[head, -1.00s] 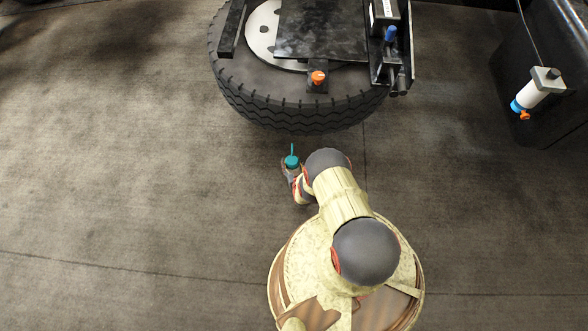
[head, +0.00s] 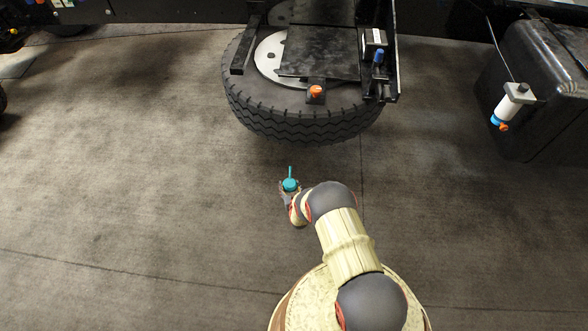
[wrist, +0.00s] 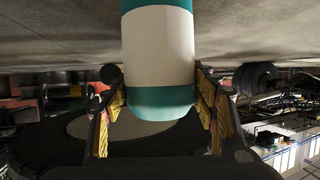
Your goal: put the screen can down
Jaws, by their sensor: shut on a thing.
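The screen can is a white cylinder with teal bands (wrist: 160,50), seen close up in the wrist view. My gripper (wrist: 160,108) is shut on it, with one finger on each side. In the head view the can's teal top (head: 290,185) with a thin teal stem shows at the end of my arm, over the dark floor in front of the big tire. My gripper is small and partly hidden there. I cannot tell the can's height above the floor.
A large black tire (head: 300,118) with an orange-knobbed bracket (head: 316,92) lies beyond the can. A black tank (head: 545,90) stands at right, with a white and blue canister (head: 508,106) hanging by it. The floor (head: 140,190) to the left is clear.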

